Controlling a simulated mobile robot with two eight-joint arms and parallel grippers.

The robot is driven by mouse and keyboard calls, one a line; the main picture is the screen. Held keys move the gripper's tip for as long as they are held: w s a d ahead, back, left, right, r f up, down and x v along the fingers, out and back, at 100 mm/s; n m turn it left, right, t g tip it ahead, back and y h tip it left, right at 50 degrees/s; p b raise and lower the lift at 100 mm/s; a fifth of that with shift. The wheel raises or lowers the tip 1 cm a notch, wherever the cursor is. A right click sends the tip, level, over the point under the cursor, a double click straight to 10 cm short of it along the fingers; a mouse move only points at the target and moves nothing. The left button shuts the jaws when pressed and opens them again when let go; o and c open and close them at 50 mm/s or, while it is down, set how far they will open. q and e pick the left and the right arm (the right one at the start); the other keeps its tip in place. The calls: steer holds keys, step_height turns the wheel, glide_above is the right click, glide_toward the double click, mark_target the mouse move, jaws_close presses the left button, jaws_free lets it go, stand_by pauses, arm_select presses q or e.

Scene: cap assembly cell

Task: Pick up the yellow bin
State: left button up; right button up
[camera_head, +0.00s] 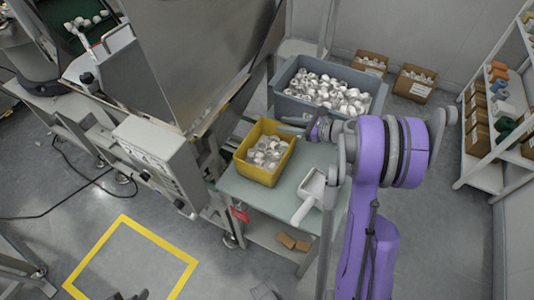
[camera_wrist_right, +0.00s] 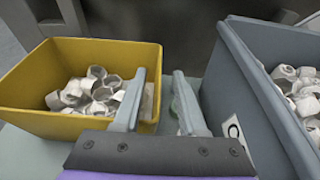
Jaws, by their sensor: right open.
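The yellow bin (camera_head: 255,174) stands upright on a pale green tabletop (camera_head: 240,190) and holds many white caps. In the right wrist view the yellow bin (camera_wrist_right: 30,122) fills the left side. My right gripper (camera_head: 288,125) is at the bin's far right corner in the head view. In the wrist view my right gripper (camera_wrist_right: 160,78) is open, with one finger over the bin's right wall and the other in the gap beside it. Nothing is held between the fingers. I cannot tell whether a finger touches the wall.
A larger grey bin (camera_head: 310,108) full of white parts stands close behind, leaving a narrow gap. A white scoop (camera_head: 312,188) lies on the table at right. A machine with a control box (camera_head: 155,155) is at left. Shelves (camera_head: 487,120) stand at far right.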

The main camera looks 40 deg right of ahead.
steer(key=x, duration=0.2)
steer(key=shift+w+a+f, duration=0.1)
steer(key=shift+w+a, duration=0.05)
steer(key=shift+w, duration=0.15)
jaws_close()
stand_by(1.2)
